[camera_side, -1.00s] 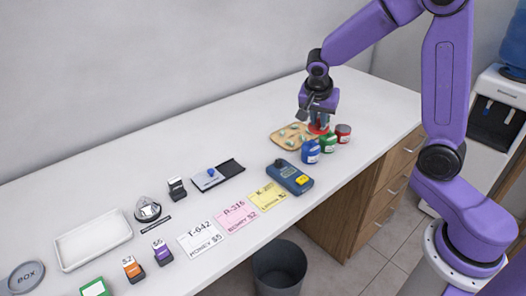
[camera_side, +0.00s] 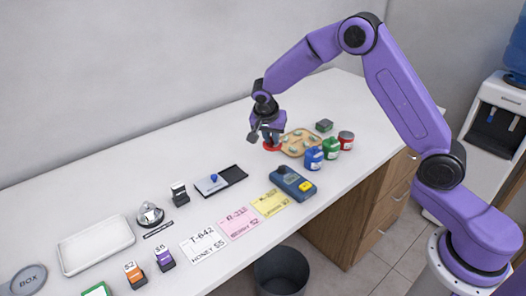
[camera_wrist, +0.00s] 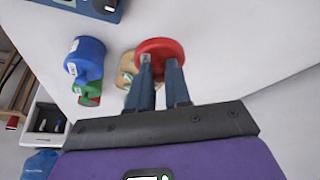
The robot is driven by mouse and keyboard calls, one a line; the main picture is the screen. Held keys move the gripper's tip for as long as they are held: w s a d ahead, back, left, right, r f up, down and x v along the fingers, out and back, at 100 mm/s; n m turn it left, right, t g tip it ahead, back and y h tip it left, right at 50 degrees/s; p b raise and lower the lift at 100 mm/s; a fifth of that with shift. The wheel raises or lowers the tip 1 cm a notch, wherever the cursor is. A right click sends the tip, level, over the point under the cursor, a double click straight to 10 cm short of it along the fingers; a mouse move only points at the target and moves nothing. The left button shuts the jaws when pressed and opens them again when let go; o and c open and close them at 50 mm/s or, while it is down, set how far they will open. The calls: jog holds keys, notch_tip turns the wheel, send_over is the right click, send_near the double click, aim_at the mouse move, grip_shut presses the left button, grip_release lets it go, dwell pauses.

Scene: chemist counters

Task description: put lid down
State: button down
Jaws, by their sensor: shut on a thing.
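My gripper (camera_side: 270,139) is shut on the red lid (camera_side: 271,148), a round flat disc held below the fingertips. In the side view it is just left of the tan board (camera_side: 301,150), close over the counter; I cannot tell whether the lid touches the surface. In the wrist view the lid (camera_wrist: 161,46) sits at the ends of my two fingers (camera_wrist: 162,70), which cover its lower edge. The lid hides part of the tan board there.
The board carries several green pieces. A dark green block (camera_side: 324,125) lies behind. Counter left of my gripper is clear.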

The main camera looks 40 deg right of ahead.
send_over(264, 157)
jog(key=s+a, duration=0.1)
notch_tip(264, 157, down, 5)
jog(key=shift+s+a+r, duration=0.1)
jog(key=shift+a+r, duration=0.05)
jog(key=shift+r, duration=0.05)
jog(key=shift+f, duration=1.55)
jog(key=shift+f, duration=0.15)
jog(key=c, duration=1.1)
grip_release()
jog(key=v, duration=1.2)
